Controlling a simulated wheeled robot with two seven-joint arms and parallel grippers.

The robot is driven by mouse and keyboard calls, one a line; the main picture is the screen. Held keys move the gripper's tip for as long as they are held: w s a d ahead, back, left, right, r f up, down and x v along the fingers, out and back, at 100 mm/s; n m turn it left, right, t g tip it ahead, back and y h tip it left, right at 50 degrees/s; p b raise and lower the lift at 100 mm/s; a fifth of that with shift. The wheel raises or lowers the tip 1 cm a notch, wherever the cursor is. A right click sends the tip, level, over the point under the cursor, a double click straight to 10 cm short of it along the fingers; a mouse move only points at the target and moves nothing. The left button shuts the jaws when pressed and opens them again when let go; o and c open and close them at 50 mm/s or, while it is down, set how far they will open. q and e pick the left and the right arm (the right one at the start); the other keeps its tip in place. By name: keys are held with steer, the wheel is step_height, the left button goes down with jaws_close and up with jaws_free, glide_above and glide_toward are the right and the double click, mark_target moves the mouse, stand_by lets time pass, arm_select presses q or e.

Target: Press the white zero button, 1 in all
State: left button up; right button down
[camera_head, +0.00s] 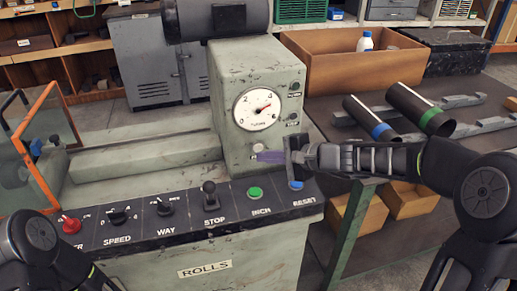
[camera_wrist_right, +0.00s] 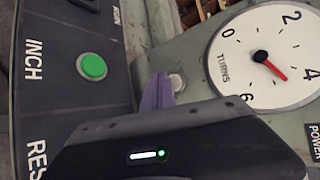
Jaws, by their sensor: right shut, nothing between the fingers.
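The white zero button (camera_head: 257,147) is a small round pale button on the front of the grey-green dial housing, below the turns dial (camera_head: 257,108). In the right wrist view the button (camera_wrist_right: 178,82) sits beside the dial. My right gripper (camera_head: 268,157) is shut and empty, with its purple fingers pointing left close to the button in the head view. In the right wrist view its fingertips (camera_wrist_right: 160,90) appear right beside the button. I cannot tell whether they touch it. My left gripper is not in view; only part of my left arm shows at lower left.
The sloped control panel (camera_head: 130,232) carries a red knob (camera_head: 71,224), black switches, a green INCH button (camera_head: 255,192) and a blue RESET button (camera_head: 296,185). Pipes with blue and green bands (camera_head: 420,108) lie on the right bench, near a brown box (camera_head: 330,75).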

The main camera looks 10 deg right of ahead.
steer(key=shift+w, duration=0.1)
stand_by(0.5)
steer(key=shift+w, duration=0.3)
steer(key=shift+w, duration=0.45)
stand_by(0.6)
steer(key=shift+s, duration=0.1)
steer(key=shift+s+f+b, duration=0.1)
steer(key=shift+s+b, duration=0.2)
steer(key=shift+b, duration=0.2)
steer(key=shift+s, duration=0.45)
